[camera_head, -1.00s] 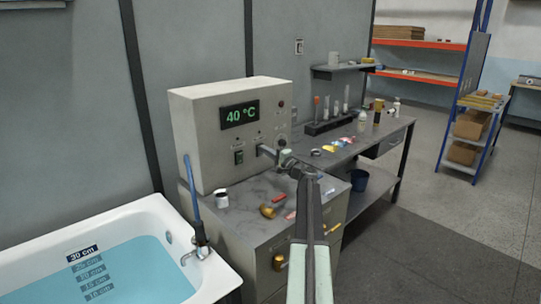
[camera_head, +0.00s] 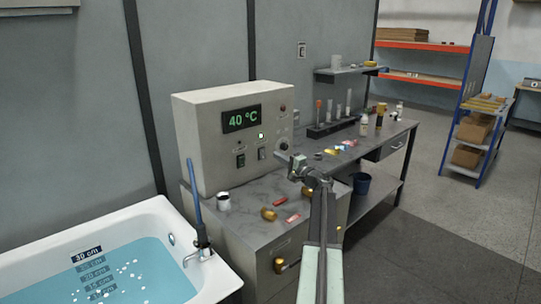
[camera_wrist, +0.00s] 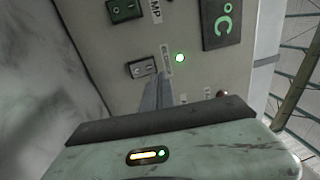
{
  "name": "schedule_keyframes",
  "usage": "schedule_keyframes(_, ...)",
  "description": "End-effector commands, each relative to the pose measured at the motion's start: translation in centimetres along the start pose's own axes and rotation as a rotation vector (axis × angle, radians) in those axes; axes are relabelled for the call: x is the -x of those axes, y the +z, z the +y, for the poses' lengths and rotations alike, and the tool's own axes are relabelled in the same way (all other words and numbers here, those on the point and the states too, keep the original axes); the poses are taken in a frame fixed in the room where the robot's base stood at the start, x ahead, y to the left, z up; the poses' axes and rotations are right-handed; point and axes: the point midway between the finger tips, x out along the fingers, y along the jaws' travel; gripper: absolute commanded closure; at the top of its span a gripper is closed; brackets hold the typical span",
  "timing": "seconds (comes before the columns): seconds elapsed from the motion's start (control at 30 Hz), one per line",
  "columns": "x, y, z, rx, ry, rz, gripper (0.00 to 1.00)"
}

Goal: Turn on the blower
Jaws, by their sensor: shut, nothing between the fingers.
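The control box (camera_head: 205,130) stands on the grey cabinet with a green 40 °C display (camera_head: 241,117). Its front carries two dark rocker switches: a left one (camera_head: 240,160) and a right one (camera_head: 262,153). In the wrist view the left switch (camera_wrist: 124,9) has a label ending in "MP", and the right switch (camera_wrist: 142,67) has a label partly hidden by my fingers. A green lamp (camera_head: 261,135) glows above the right switch; it also shows in the wrist view (camera_wrist: 180,57). My gripper (camera_head: 280,157) is shut and empty, just in front of the right switch.
The bathtub (camera_head: 150,212) at lower left holds blue water with white bubbles on it. A cup (camera_head: 223,202) and several small items lie on the cabinet top (camera_head: 240,215) below my gripper. A bench with bottles and a test-tube rack (camera_head: 330,128) stands to the right.

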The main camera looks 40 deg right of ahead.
Motion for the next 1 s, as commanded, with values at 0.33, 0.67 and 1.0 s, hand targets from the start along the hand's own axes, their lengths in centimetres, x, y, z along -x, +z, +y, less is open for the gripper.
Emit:
schedule_keyframes(0.33,6.0,0.3,-1.7,-0.001,0.0,-0.002,1.0)
schedule_keyframes(0.67,6.5,0.3,-1.8,-0.001,0.0,-0.005,1.0)
schedule_keyframes(1.0,6.5,0.3,-1.8,-0.001,0.0,-0.004,1.0)
